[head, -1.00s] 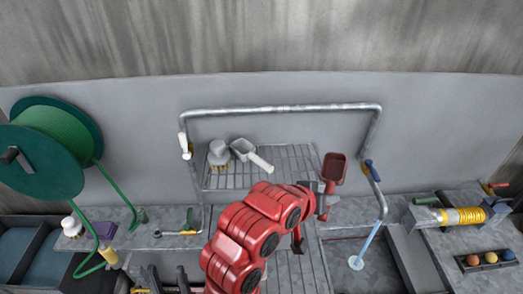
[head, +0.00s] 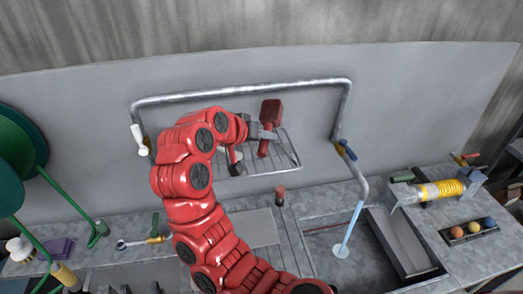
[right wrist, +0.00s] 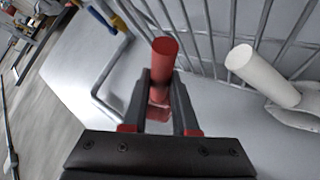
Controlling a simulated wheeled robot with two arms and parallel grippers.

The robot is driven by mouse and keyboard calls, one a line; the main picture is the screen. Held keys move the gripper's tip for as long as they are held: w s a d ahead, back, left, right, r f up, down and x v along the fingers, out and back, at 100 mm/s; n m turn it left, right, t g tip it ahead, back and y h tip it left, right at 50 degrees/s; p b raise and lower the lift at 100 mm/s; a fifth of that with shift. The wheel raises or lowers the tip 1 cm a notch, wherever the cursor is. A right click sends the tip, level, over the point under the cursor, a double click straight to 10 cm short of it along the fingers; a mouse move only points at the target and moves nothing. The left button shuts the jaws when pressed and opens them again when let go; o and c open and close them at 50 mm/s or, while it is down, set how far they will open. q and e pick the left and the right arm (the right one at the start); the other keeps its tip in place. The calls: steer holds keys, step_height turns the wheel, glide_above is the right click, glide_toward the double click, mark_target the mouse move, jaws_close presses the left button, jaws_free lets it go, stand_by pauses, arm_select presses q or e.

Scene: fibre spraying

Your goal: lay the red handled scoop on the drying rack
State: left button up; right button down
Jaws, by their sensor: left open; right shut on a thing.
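The red handled scoop (head: 270,110) is held by my right gripper (head: 264,131) in front of the wire drying rack (head: 288,158). Its bowl points up the picture and its handle down over the rack. In the right wrist view the red handle (right wrist: 164,60) stands between the two fingers, with rack bars (right wrist: 205,45) behind it. I cannot tell whether the scoop touches the rack. My left gripper (head: 141,289) shows only as dark fingertips, apart and empty, at the bottom left edge. My right arm hides the rack's left part.
A white scoop (right wrist: 262,73) lies on the rack beside the red handle in the right wrist view. A metal pipe frame (head: 240,90) surrounds the rack, with a blue-handled tap (head: 347,150) at its right. A green reel (head: 18,150) stands at the left.

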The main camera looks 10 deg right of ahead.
steer(key=shift+w+a, duration=0.1)
steer(key=shift+w, duration=0.3)
step_height(320, 180, down, 4)
steer(key=shift+r, duration=0.15)
steer(key=c, duration=0.7)
jaws_free()
